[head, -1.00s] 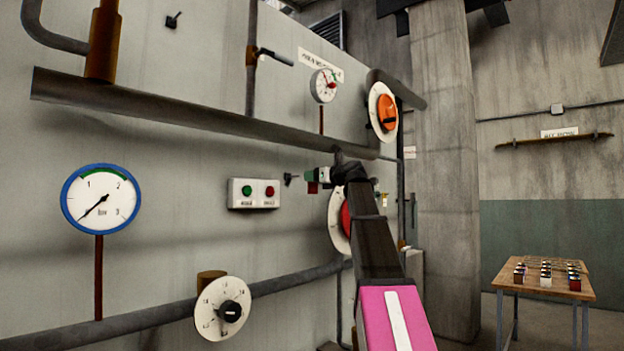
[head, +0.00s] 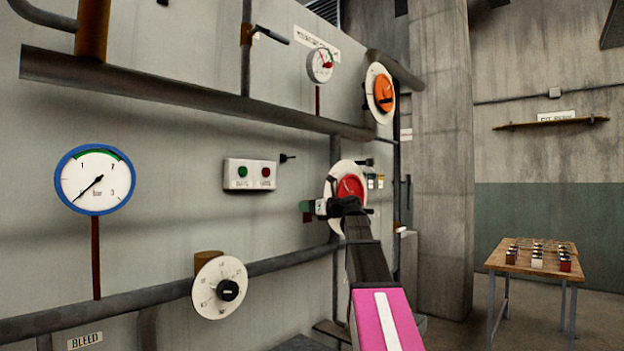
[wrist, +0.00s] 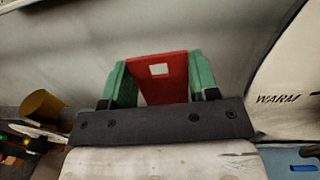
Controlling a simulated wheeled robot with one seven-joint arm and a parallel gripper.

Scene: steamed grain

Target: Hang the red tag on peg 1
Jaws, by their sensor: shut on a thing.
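My gripper (head: 318,207) is in front of the grey panel, just left of the red dial (head: 351,188) in the head view. In the wrist view, its green fingers (wrist: 158,80) are shut on the red tag (wrist: 172,88), a flat plate with a square hole near its far end. The tag is clear of the panel as far as I can see. I cannot make out a peg marked 1.
A long pipe (head: 200,100) crosses the panel above my gripper, and a lower pipe (head: 130,306) runs below. A push-button box (head: 249,174) is to the left.

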